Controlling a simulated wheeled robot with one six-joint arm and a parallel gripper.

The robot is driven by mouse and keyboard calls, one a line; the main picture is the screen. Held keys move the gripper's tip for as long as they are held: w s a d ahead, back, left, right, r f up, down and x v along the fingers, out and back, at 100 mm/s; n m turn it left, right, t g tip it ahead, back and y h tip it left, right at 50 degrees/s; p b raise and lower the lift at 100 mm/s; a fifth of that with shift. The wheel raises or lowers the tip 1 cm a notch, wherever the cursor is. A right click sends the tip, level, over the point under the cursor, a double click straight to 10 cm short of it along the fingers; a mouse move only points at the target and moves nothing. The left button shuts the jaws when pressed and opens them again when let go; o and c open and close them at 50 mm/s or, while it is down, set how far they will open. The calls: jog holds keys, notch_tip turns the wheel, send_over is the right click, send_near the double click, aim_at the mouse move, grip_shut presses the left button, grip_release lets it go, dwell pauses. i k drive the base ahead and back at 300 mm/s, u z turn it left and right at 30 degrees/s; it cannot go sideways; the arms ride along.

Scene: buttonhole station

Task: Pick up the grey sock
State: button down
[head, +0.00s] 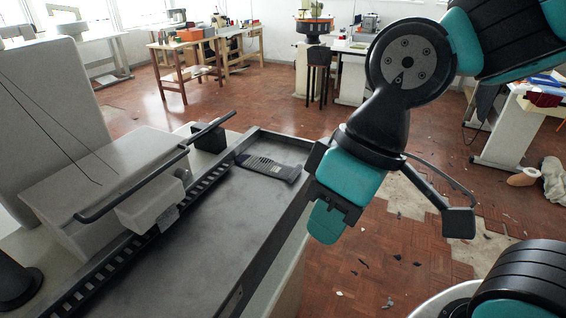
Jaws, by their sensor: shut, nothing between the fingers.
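The grey sock (268,167) looks like a flat, dark grey strip with a ribbed section. It lies near the far end of a long grey tray (205,250), away from the tray's side walls for most of its length. My gripper (327,222) hangs to the right of the tray, nearer to me than the sock and apart from it. It appears shut and empty. Its fingertips are small and partly hidden by the wrist body.
A black rail (130,185) and a pale block (150,205) stand along the tray's left side. A tall grey panel (55,105) rises at the left. Work tables (185,45) stand farther back. The brick-red floor holds scattered debris and a pale cloth (555,180).

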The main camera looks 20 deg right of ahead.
aim_at(264, 165)
jog(key=z, duration=1.85)
jog(key=i, duration=1.05)
jog(key=u, duration=2.7)
